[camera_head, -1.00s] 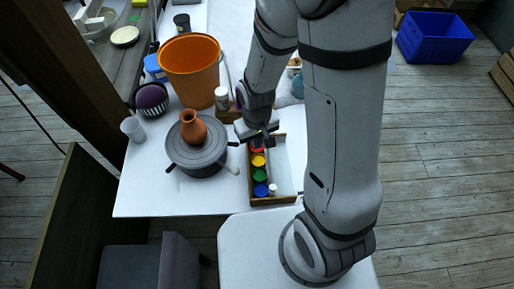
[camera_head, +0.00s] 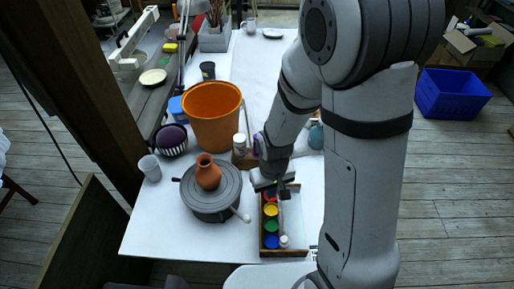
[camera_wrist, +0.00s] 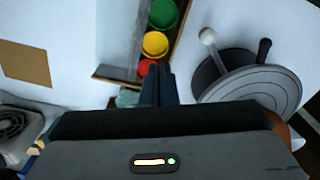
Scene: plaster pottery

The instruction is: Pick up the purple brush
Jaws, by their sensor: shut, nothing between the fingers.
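I cannot clearly make out a purple brush in either view. A small purple patch (camera_head: 257,144) shows beside my wrist in the head view, too small and covered to identify. My gripper (camera_head: 284,193) is shut and empty, above the far end of the wooden paint tray (camera_head: 283,254). In the wrist view my gripper's two fingers (camera_wrist: 161,78) are together, beside the red paint pot (camera_wrist: 147,67). The yellow pot (camera_wrist: 155,44) and green pot (camera_wrist: 163,13) sit beyond it in the tray.
Left of the tray stands a grey turntable (camera_head: 208,207) with a terracotta vase (camera_head: 207,172) on it. A white cup (camera_head: 149,168) is at the left edge.

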